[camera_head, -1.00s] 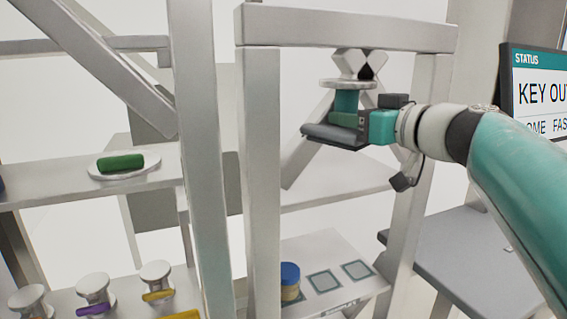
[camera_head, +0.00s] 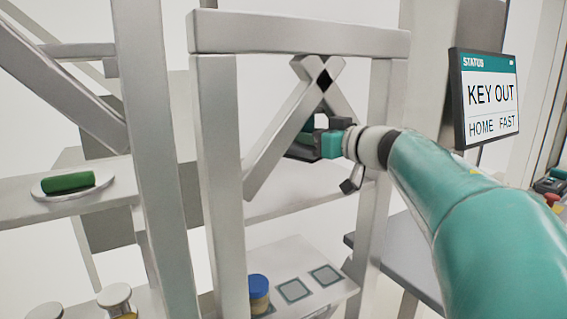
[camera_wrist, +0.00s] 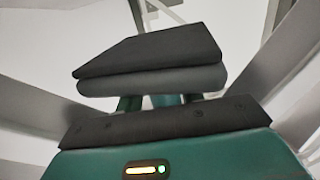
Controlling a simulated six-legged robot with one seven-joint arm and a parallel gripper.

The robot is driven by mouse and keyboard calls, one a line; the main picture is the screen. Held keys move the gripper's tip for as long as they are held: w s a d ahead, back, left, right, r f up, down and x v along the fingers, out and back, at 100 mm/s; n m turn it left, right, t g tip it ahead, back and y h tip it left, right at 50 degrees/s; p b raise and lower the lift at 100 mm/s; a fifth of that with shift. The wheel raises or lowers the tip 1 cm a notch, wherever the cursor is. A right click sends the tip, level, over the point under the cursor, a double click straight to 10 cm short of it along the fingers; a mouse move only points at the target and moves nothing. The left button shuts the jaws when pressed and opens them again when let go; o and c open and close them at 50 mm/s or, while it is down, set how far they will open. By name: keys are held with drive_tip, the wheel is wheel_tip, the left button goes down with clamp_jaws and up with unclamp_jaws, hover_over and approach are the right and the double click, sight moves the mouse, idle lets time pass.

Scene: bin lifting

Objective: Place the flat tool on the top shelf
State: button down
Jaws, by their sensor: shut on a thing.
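The shelf surface (camera_head: 290,195) behind the frame lies below the gripper.
Grey posts (camera_head: 220,190) and a top beam (camera_head: 300,33) stand close to the arm. A green cylinder (camera_head: 68,182) lies on a white disc on the left shelf. A blue-topped can (camera_head: 258,293) stands on a lower shelf with square marks. A status screen (camera_head: 490,95) reads KEY OUT.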

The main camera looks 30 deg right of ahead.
drive_tip(key=f, duration=0.1)
drive_tip(key=w+d+f, duration=0.1)
drive_tip(key=w+f, duration=0.1)
drive_tip(key=shift+w+d, duration=0.1)
drive_tip(key=shift+d, duration=0.2)
drive_tip(key=shift+d+f, duration=0.15)
drive_tip(key=shift+f, duration=0.15)
drive_tip(key=shift+w+d+f, duration=0.1)
drive_tip(key=shift+w+f, duration=0.15)
drive_tip(key=shift+f, duration=0.35)
drive_tip(key=shift+w+d+f, duration=0.1)
drive_tip(key=shift+w+f, duration=0.1)
drive_tip(key=shift+f, duration=0.4)
drive_tip(key=shift+s+f, duration=0.25)
drive_tip(key=shift+f, duration=0.25)
drive_tip(key=shift+w, duration=0.2)
drive_tip(key=shift+s, duration=0.15)
drive_tip(key=shift+f, duration=0.15)
drive_tip(key=c, duration=0.9)
unclamp_jaws()
drive_tip(key=shift+f, duration=0.15)
drive_tip(key=shift+a, duration=0.1)
